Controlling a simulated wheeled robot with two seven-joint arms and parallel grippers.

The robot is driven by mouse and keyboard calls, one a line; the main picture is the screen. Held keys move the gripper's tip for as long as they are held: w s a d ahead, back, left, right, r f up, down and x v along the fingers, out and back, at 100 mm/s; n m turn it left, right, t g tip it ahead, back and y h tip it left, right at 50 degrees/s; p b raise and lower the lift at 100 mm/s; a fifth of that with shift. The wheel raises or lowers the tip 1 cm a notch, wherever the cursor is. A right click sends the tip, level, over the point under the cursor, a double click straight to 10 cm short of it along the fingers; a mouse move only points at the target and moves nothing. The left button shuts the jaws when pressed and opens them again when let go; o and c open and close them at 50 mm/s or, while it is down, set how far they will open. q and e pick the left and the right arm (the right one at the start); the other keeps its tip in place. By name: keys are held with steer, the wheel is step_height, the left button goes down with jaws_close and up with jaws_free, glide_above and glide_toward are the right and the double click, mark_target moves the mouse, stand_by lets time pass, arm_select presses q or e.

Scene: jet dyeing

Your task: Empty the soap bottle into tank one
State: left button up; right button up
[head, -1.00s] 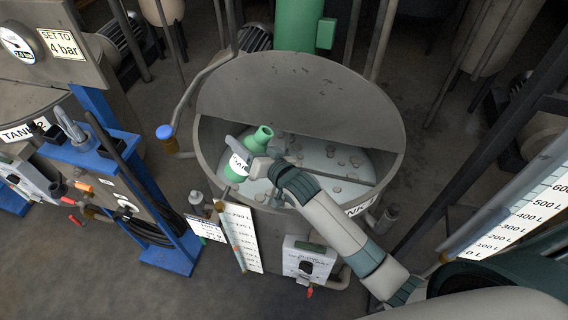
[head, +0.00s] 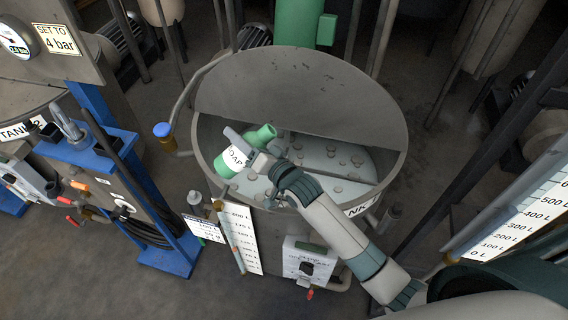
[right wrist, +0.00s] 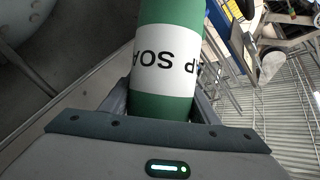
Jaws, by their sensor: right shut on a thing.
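The soap bottle (head: 227,163) is green with a white label. It is tilted over the open tank (head: 300,90), its neck pointing up and to the right in the head view. My right gripper (head: 250,150) is shut on the bottle. In the right wrist view the bottle (right wrist: 166,105) sits between the fingers, and its label reads upside down as "SOAP". The tank is a round grey vessel with its half lid raised at the back. It holds pale liquid with bubbles or lumps on it. The tank's name label is partly hidden by my right arm. My left gripper is not in view.
A level scale (head: 241,238) and a control box (head: 308,261) are on the tank's front. A blue stand (head: 170,235) with hoses and valves is at the left. A blue-capped pipe (head: 163,130) stands beside the tank. Another large scale (head: 520,215) is at the right.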

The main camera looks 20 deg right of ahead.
steer(key=shift+s+b, duration=0.1)
steer(key=shift+b, duration=0.25)
steer(key=shift+a+m, duration=0.1)
steer(key=shift+m, duration=0.2)
steer(key=shift+b, duration=0.35)
steer(key=shift+t, duration=0.3)
steer(key=shift+a+m+b, duration=0.1)
steer(key=shift+m+b, duration=0.3)
steer(key=shift+b, duration=0.2)
steer(key=shift+b, duration=0.35)
